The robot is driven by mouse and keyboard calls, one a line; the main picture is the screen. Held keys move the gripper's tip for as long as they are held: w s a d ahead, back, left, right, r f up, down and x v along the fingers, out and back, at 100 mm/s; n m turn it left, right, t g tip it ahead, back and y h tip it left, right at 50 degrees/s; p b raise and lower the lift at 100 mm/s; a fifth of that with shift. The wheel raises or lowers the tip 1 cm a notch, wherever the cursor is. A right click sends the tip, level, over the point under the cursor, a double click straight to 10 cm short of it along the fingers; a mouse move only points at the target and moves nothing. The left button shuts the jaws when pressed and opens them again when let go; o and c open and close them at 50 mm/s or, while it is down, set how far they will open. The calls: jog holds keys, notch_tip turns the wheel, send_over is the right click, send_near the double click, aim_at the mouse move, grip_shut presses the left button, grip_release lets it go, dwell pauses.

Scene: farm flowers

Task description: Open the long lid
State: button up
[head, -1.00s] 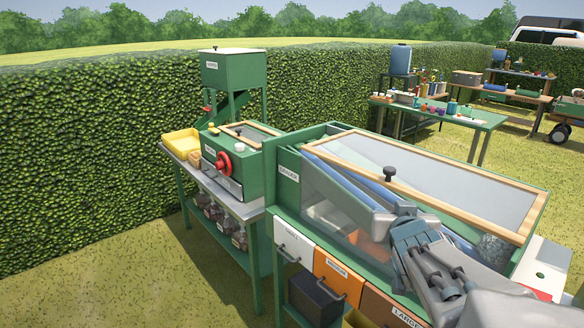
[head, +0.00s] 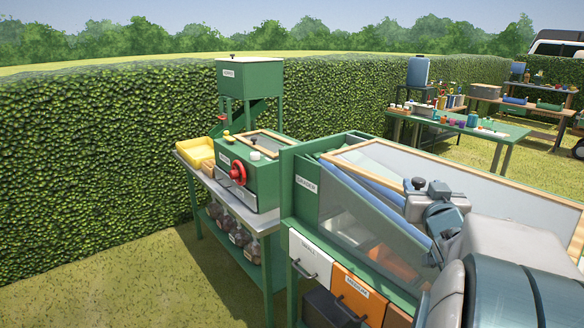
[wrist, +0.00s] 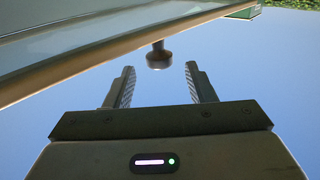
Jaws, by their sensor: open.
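The long lid (head: 355,164) is a clear panel in a pale wooden frame on top of the green grader. Its black knob (head: 418,184) stands on the frame near my gripper (head: 436,197). In the wrist view, the lid frame (wrist: 95,60) crosses the upper left, and the knob (wrist: 159,57) is centred just beyond the fingertips. My gripper (wrist: 160,76) is open and empty, its two fingers apart on either side of the line to the knob. In the head view my arm hides the right part of the lid, and the fingers are hard to make out.
Left of the grader stands a green machine with a red wheel (head: 237,172) and a small lid. A yellow tray (head: 197,152) is beside it. White and orange drawers (head: 357,297) are below the grader. A hedge runs behind; a green table (head: 482,128) stands beyond.

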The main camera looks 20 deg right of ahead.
jog(key=shift+x, duration=3)
grip_shut()
